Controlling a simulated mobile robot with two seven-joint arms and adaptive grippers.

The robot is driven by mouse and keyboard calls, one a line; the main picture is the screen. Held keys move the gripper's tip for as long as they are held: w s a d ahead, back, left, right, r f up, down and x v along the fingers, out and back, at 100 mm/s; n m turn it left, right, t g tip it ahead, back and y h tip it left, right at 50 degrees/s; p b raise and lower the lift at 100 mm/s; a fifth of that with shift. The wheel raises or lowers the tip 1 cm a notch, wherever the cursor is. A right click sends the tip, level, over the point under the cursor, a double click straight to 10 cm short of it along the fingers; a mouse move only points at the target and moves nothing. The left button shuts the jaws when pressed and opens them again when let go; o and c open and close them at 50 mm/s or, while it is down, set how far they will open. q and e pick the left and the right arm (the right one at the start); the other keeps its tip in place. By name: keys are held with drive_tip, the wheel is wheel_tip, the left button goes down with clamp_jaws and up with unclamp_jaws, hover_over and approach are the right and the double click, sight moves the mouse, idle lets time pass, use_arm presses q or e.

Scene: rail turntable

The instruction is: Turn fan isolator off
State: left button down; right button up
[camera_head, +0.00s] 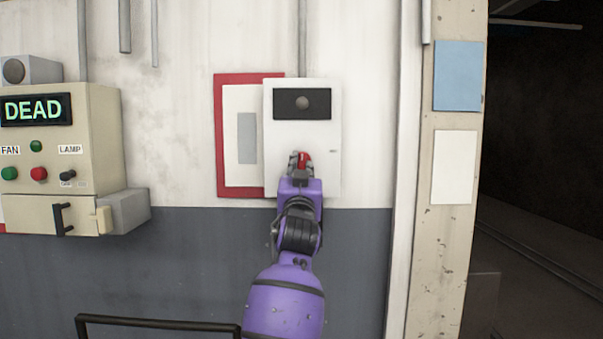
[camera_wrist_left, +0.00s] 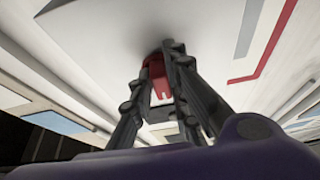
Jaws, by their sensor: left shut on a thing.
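The isolator is a white box (camera_head: 325,130) on the wall, with a dark panel and a round grey lamp (camera_head: 302,102) at its top. A red handle (camera_head: 304,157) sits low on its front. My left gripper (camera_head: 300,160) reaches up to the box and is shut on the red handle. In the left wrist view, the two dark fingers of my left gripper (camera_wrist_left: 165,85) close around the red handle (camera_wrist_left: 157,75) against the white face. The fingers hide part of the handle, so I cannot tell its setting for sure. My right gripper is not in view.
A red-framed notice (camera_head: 220,130) is partly behind the box. At left, a beige control panel (camera_head: 105,130) reads DEAD and has FAN and LAMP controls. A dark rail (camera_head: 160,321) stands at lower left. A pillar (camera_head: 452,240) and dark opening (camera_head: 540,130) are at right.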

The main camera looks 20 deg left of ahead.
use_arm(q)
drive_tip(key=shift+s+d+r+n, duration=0.1)
drive_tip(key=shift+s+r+n, duration=0.1)
drive_tip(key=shift+r+n, duration=0.5)
drive_tip(key=c, duration=1.7)
unclamp_jaws()
drive_tip(key=shift+w, duration=0.1)
drive_tip(key=shift+f, duration=0.2)
drive_tip(key=shift+f, duration=0.2)
drive_tip(key=v, duration=1.2)
drive_tip(key=shift+d+r, duration=0.15)
